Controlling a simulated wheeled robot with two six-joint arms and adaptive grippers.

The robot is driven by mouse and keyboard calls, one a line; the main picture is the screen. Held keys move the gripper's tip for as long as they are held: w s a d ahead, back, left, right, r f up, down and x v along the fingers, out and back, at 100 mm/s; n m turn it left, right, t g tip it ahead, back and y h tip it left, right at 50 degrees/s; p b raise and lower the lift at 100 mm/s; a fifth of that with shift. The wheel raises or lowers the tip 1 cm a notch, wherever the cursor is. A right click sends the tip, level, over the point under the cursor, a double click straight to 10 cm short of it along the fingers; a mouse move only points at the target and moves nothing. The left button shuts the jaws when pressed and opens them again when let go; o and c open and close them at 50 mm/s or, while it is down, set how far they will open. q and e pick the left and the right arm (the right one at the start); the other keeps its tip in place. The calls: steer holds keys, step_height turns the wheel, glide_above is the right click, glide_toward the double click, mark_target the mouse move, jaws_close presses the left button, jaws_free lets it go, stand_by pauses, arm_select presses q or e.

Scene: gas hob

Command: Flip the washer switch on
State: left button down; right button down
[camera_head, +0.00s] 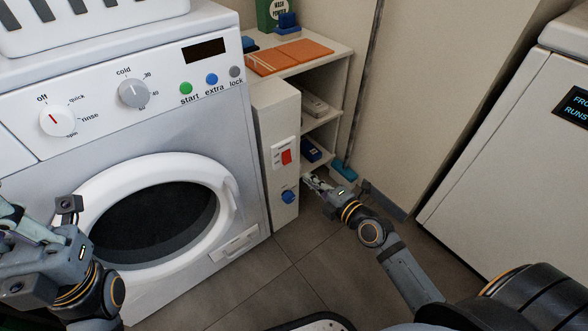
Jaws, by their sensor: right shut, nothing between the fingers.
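The washer switch is a red rocker (286,157) on a white plate, on the front of the narrow pale panel right of the washer (225,110). Whether the rocker is on or off is too small to tell. My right gripper (309,180) is shut and empty, to the right of and below the switch in the picture; I see no contact with it. My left gripper (14,222) is at the left edge in front of the washer, partly cut off; its fingers do not show clearly.
A blue knob (288,197) sits below the switch. The washer's round door (150,215) is closed. Right of the panel is a shelf (335,50) with several items. A white appliance (510,150) stands at the right. The floor (290,260) between is clear.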

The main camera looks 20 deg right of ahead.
mark_target(288, 162)
steer(key=b+x, duration=0.1)
steer(key=x, duration=0.7)
steer(key=shift+w, duration=0.1)
